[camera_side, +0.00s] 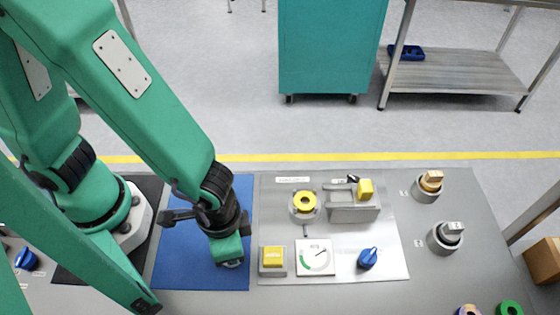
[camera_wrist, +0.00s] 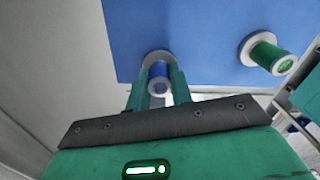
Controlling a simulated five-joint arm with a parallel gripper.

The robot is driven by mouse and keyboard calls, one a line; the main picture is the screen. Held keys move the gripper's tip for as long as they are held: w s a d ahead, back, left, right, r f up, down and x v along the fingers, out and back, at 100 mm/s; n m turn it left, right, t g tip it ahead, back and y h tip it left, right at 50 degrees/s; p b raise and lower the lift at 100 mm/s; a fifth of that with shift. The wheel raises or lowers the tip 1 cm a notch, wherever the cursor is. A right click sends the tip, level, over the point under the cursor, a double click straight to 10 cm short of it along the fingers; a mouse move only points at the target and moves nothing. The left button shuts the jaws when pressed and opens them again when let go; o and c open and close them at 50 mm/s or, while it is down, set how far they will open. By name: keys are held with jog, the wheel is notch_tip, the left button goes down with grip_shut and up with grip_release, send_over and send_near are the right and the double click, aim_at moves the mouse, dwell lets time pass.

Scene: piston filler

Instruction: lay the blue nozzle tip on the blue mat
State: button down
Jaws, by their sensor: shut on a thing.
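In the wrist view, the blue nozzle tip (camera_wrist: 158,74), a small blue cylinder with a pale flange, sits between the two green fingers of my gripper (camera_wrist: 158,92). My gripper is shut on it. The blue mat (camera_wrist: 205,30) lies behind it. In the side view, my gripper (camera_side: 230,262) is low over the front right part of the blue mat (camera_side: 180,270). The nozzle tip is mostly hidden there by the gripper. Whether it touches the mat, I cannot tell.
In the wrist view, a green nozzle tip (camera_wrist: 266,54) with a pale flange is at the mat's right. A metal panel (camera_side: 400,265) with a yellow button (camera_side: 272,257), gauge (camera_side: 315,258) and blue knob (camera_side: 368,258) lies right of the mat. The mat's back left is clear.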

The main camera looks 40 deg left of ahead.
jog(key=shift+f, duration=0.2)
jog(key=c, duration=1.3)
grip_release()
jog(key=shift+o, duration=0.2)
jog(key=shift+r, duration=0.1)
notch_tip(320, 180, up, 12)
